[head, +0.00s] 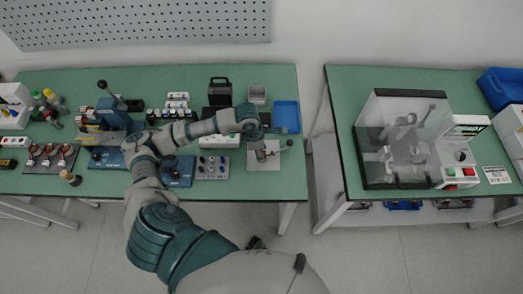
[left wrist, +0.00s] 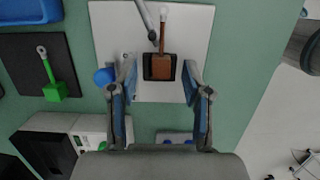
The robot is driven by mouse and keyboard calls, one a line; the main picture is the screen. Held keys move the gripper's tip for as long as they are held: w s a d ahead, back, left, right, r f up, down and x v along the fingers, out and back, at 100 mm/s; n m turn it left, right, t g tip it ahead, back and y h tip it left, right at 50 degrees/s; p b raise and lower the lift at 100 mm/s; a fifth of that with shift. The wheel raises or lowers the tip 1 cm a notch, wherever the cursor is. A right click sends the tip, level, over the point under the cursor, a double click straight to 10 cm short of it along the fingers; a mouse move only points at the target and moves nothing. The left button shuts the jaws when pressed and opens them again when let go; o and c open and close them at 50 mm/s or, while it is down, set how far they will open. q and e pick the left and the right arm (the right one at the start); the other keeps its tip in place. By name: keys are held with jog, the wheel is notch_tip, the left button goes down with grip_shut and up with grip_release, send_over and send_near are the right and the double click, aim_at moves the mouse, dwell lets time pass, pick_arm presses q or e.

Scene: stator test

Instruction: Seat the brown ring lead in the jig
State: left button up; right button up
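The brown ring lead (left wrist: 162,66) shows in the left wrist view. Its brown block lies within the black-edged socket of the jig, and its stem runs up the picture to a pale ring end. I cannot tell how deep the block sits. The jig's white plate (left wrist: 108,30) also shows in the head view (head: 258,164). My left gripper (left wrist: 158,72) is open, with its blue-padded fingers on either side of the block and visible gaps to it. In the head view my left gripper (head: 262,152) is over the jig. My right gripper is not in view.
A grey rod (left wrist: 149,22) reaches over the plate beside the lead's stem. A blue knob (left wrist: 103,76) stands at the plate's left. A green ring lead (left wrist: 54,84) lies on a black mat. A blue tray (head: 287,116) is behind the jig. The table's right edge is near.

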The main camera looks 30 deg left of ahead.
pick_arm(q)
jog(key=shift+r, duration=0.1)
jog(key=v, duration=1.1)
jog(key=shift+a+r, duration=0.2)
jog(key=shift+r, duration=0.1)
dwell(0.3)
